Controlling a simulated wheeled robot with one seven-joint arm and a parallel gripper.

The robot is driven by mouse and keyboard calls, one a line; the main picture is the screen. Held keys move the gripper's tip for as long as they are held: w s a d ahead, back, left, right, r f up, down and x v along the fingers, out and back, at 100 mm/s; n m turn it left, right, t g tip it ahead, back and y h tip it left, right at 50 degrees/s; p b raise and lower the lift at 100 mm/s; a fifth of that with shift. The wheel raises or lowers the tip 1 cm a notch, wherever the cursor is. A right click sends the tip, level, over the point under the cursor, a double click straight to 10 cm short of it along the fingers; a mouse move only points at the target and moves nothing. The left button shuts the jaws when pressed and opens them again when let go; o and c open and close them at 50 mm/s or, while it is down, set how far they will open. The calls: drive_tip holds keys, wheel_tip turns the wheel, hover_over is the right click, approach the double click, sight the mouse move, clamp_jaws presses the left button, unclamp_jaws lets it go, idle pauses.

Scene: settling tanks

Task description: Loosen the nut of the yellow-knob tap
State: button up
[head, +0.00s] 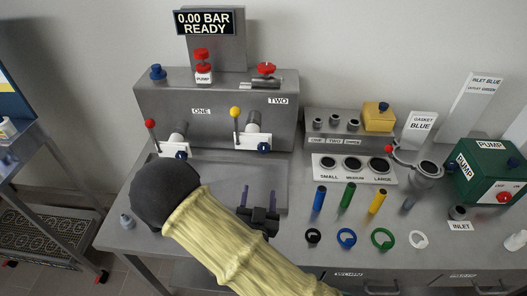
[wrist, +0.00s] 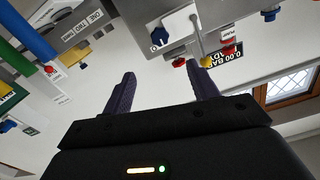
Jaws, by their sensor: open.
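The yellow-knob tap stands on the right of the grey bench unit, its yellow knob (head: 235,112) on top of an upright lever. A white plate (head: 258,139) lies behind its grey fitting, with a blue nut (head: 264,148) at the lower right. The wrist view is tilted and nearly upside down; there a blue nut (wrist: 159,36) shows on a white plate, with the yellow knob (wrist: 207,62) beyond. My gripper (head: 258,195) is open and empty, in front of and below this tap, apart from it. In the wrist view its two dark fingers (wrist: 162,88) are spread.
A red-knob tap (head: 150,123) stands to the left with a similar plate. The display (head: 204,22) reads 0.00 BAR READY. To the right are coloured cylinders (head: 348,195), gasket rings (head: 346,238) and a green pump (head: 488,170). The bench top before the taps is mostly clear.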

sight(264, 151)
drive_tip(key=shift+w, duration=0.1)
drive_tip(key=w+p, duration=0.1)
drive_tip(key=w, duration=0.4)
drive_tip(key=w+p, duration=0.1)
drive_tip(key=w, duration=0.5)
drive_tip(key=w+p, duration=0.2)
drive_tip(key=w, duration=0.4)
drive_tip(key=shift+w+d, duration=0.15)
drive_tip(key=shift+d, duration=0.15)
drive_tip(key=shift+c, duration=0.2)
drive_tip(key=c, duration=1)
